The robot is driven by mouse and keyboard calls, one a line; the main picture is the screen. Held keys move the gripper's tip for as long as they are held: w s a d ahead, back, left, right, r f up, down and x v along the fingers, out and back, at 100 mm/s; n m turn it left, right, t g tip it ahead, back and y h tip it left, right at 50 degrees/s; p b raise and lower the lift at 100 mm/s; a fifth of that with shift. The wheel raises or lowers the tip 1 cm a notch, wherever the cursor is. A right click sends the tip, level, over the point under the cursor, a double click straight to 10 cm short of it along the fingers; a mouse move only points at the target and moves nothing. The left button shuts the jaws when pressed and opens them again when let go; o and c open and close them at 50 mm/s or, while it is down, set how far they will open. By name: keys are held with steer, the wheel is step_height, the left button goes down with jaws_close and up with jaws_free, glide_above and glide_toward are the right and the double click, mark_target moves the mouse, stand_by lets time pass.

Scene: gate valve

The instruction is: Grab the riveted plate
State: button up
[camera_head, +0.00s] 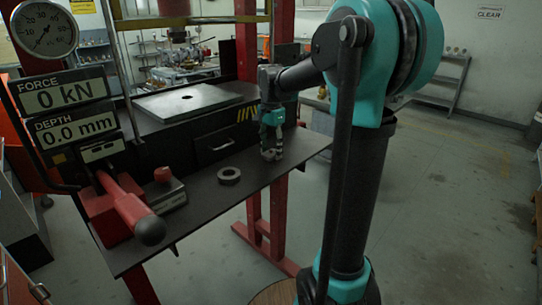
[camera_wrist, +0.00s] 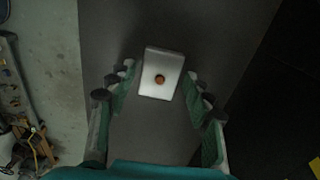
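The riveted plate (camera_wrist: 161,58) is a small pale block with a copper-coloured rivet in its face. It lies on the dark bench top in the upper middle of the wrist view. My gripper (camera_wrist: 160,80) is open, with one green-and-grey finger on each side of the plate. A narrow gap seems to show on both sides; contact is not clear. In the head view my gripper (camera_head: 271,155) points down, low over the right part of the bench. I cannot make out the plate there; my gripper appears to hide it.
A dark ring (camera_head: 229,176) lies on the bench (camera_head: 205,205) left of my gripper. A press plate (camera_head: 188,101) with a hole stands behind. A red-handled tool (camera_head: 127,207) and a small grey block with a red knob (camera_head: 166,188) are at the left. A drawer (camera_head: 215,145) is behind the ring.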

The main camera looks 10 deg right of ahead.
steer(key=c, duration=0.9)
steer(key=shift+c, duration=0.2)
steer(key=shift+r, duration=0.15)
